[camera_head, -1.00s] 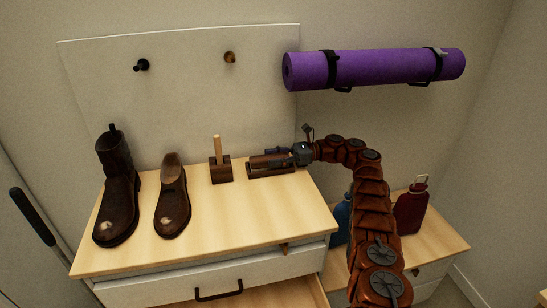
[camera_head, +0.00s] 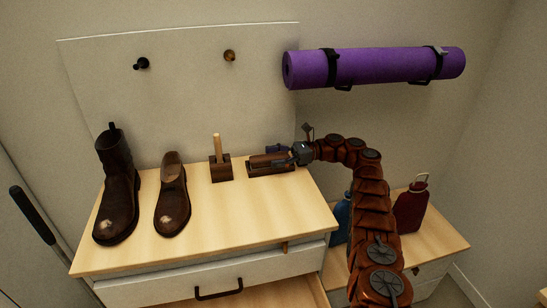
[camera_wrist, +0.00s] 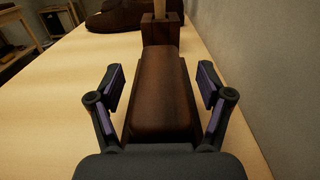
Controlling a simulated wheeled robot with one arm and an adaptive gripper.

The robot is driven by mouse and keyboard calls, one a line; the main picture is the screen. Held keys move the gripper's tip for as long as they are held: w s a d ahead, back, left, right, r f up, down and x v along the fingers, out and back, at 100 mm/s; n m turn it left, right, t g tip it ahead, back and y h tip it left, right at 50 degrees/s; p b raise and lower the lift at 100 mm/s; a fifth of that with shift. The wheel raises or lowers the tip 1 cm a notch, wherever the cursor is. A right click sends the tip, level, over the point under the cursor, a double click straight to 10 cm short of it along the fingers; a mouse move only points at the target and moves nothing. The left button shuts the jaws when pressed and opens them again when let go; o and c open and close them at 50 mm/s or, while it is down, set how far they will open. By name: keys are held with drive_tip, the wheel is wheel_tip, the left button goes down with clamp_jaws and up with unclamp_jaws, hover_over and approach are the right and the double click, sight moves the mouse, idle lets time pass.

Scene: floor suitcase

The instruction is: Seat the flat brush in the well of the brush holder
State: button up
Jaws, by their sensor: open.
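The flat brush (camera_head: 266,160) is a long dark brown block lying on the dresser top. In the wrist view its rounded top (camera_wrist: 162,90) runs away from me between my fingers. In the head view it appears to lie in a low brown base, likely the brush holder (camera_head: 265,174); how deeply it sits, I cannot tell. My gripper (camera_head: 285,157) is at the brush's right end. In the wrist view my gripper (camera_wrist: 161,84) is open, with one finger on each side of the brush and gaps visible. The brush's underside and the well are hidden.
A square dark block with an upright pale stick (camera_head: 219,167) stands just left of the brush. A shoe (camera_head: 172,195) and a boot (camera_head: 117,190) stand farther left. The wall panel (camera_head: 190,100) is close behind. The dresser's front top (camera_head: 240,220) is clear.

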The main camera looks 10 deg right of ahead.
sight(274, 156)
wheel_tip(274, 156, up, 2)
drive_tip(key=shift+r+p, duration=0.25)
drive_tip(key=shift+p, duration=0.5)
drive_tip(key=shift+r+b, duration=0.1)
drive_tip(key=shift+b, duration=0.2)
drive_tip(key=shift+r+p, duration=0.25)
drive_tip(key=shift+p, duration=0.8)
drive_tip(key=shift+p, duration=0.35)
wheel_tip(274, 156, up, 6)
drive_tip(key=p, duration=0.6)
drive_tip(key=shift+f+b, duration=0.35)
drive_tip(key=shift+b, duration=0.1)
drive_tip(key=shift+w+b, duration=0.1)
drive_tip(key=shift+b, duration=0.3)
drive_tip(key=shift+a+b, duration=0.15)
drive_tip(key=shift+b, duration=0.3)
